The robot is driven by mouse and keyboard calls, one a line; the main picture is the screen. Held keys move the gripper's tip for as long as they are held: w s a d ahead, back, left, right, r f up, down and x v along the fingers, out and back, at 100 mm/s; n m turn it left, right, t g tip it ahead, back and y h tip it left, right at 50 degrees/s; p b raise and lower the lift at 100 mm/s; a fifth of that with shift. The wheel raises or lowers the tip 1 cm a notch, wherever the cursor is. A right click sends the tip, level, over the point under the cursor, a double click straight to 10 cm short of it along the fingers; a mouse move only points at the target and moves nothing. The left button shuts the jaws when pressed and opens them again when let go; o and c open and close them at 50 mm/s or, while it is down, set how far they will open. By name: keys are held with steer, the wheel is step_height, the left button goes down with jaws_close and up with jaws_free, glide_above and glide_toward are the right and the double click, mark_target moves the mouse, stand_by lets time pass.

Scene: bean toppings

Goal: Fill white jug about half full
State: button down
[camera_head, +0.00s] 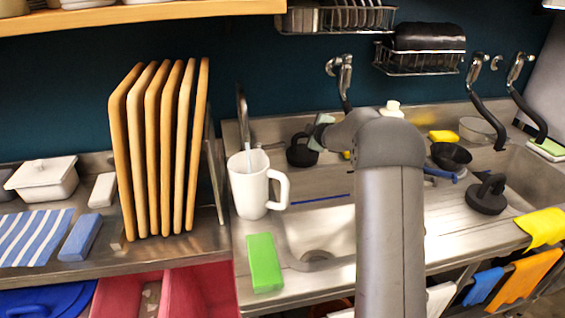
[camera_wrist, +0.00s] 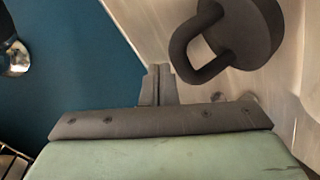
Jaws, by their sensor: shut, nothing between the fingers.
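The white jug (camera_head: 249,191) stands upright under a thin metal tap (camera_head: 242,108) at the left side of the sink, its handle to the right. A pale bluish streak, which looks like running water, goes from below the tap into the jug's mouth. The level inside is hidden. My gripper (camera_head: 316,137) is right of the tap and above and right of the jug, apart from both. In the wrist view, its dark fingers (camera_wrist: 157,86) are together and empty, with a black handled plug (camera_wrist: 240,40) beyond them.
A green sponge (camera_head: 264,262) lies in front of the jug, beside the sink basin (camera_head: 318,232). Upright wooden boards (camera_head: 160,150) stand to the left. Another black plug (camera_head: 487,195) and a dark bowl (camera_head: 451,156) are at right. My arm hides part of the sink.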

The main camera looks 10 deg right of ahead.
steer(key=s+a+f+n+y+b, duration=0.1)
steer(key=s+a+f+n+y, duration=0.15)
steer(key=s+n+y, duration=0.35)
steer(key=s+a+f+n+y+b, duration=0.1)
steer(key=s+a+n+y, duration=0.2)
steer(key=s, duration=0.5)
steer(key=p, duration=0.2)
glide_toward(274, 147)
steer(key=a, duration=0.4)
steer(key=w, duration=0.2)
steer(key=w+p, duration=0.1)
steer(key=w, duration=0.1)
steer(key=shift+d+f+h, duration=0.2)
steer(key=shift+h, duration=0.2)
steer(key=shift+w+d+f+p, duration=0.1)
steer(key=shift+w+p, duration=0.2)
steer(key=shift+w, duration=0.05)
